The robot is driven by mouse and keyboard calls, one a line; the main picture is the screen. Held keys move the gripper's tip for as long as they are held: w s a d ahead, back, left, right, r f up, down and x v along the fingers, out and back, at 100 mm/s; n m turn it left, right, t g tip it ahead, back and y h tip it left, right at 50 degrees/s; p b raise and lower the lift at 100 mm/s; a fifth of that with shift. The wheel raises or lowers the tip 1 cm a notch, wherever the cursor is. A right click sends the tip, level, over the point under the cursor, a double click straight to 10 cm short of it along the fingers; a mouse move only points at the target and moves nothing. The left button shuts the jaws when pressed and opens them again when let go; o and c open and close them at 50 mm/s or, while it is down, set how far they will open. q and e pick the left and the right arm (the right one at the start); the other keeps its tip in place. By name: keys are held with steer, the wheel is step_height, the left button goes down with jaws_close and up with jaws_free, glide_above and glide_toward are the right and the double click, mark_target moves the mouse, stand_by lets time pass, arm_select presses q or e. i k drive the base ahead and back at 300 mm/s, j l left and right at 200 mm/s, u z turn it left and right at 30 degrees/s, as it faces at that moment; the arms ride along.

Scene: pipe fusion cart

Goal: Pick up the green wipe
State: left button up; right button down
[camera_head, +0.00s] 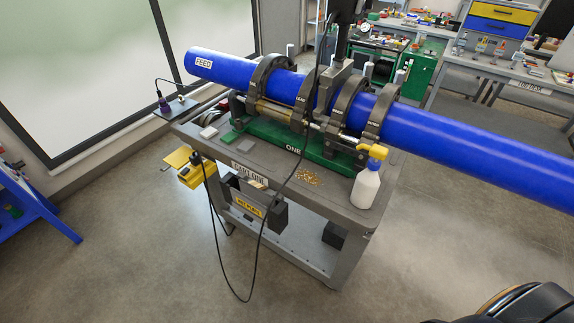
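I cannot make out a separate green wipe on the cart (345,205). A small pale pad (209,132) lies on the cart top's left end. A flat grey piece (250,151) lies near the front edge. Neither of my grippers is in view.
A long blue pipe (460,140) is clamped over the base and juts far right. A white spray bottle (367,185) with a yellow head stands at the cart's right front. Yellow crumbs (307,178) lie beside the base. A black cable (262,240) hangs in front.

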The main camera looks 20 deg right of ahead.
mark_target(231, 138)
steer(key=z, duration=0.45)
steer(key=i+j+z, duration=0.25)
steer(key=j+z, duration=0.25)
steer(key=j, duration=0.2)
steer(key=i+j+z, duration=0.1)
steer(key=j+z, duration=0.45)
steer(key=j, duration=0.2)
steer(key=i, duration=0.05)
